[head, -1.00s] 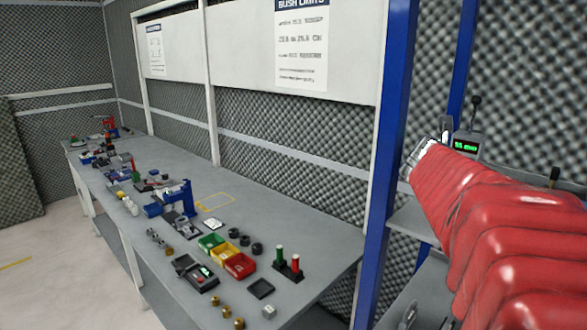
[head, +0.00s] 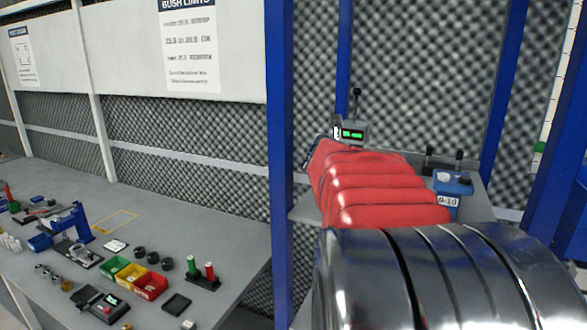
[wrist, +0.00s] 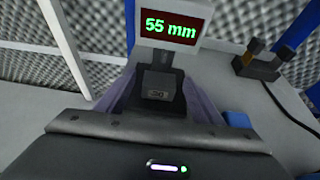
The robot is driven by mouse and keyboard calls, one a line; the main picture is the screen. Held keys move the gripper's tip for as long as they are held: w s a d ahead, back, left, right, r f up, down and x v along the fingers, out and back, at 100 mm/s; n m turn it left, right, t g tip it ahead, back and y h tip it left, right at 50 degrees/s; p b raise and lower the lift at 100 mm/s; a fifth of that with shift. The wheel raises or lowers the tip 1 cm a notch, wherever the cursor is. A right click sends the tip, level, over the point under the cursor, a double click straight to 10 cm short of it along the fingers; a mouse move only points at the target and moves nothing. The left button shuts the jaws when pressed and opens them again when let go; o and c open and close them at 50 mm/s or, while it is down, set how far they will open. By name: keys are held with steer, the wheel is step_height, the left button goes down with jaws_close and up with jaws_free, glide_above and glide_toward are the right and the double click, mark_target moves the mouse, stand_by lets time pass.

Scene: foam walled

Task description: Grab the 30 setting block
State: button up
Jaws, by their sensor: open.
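The setting block (wrist: 157,86) is a small dark grey block with a faint label that looks like 30. In the wrist view it sits on a dark stand below a display (wrist: 172,30) reading 55 mm. My gripper (wrist: 160,104) is open, its dark body across the bottom of the wrist view. The block lies ahead of it, near the picture's middle, and nothing shows held. Whether the fingers touch the block cannot be told. In the head view the display (head: 353,134) shows small beyond my red-sleeved arm, which hides the block and my gripper.
A blue box (head: 453,184) and dark fittings stand on the grey bench right of my arm; a dark fitting also shows in the wrist view (wrist: 256,64). A blue post (head: 280,170) stands left of my arm. Beyond it is a long bench (head: 225,240) with coloured bins.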

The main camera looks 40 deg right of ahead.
steer(key=shift+x, duration=0.95)
steer(key=shift+c, duration=0.6)
steer(key=c, duration=1.2)
steer(key=shift+c, duration=0.7)
steer(key=shift+r, duration=0.15)
steer(key=shift+r, duration=0.65)
steer(key=s+a, duration=0.2)
steer(key=a, duration=0.3)
steer(key=s+a, duration=0.3)
steer(key=a, duration=0.3)
steer(key=s+a, duration=0.2)
steer(key=a, duration=0.3)
steer(key=shift+s+a, duration=0.2)
steer(key=shift+s, duration=0.2)
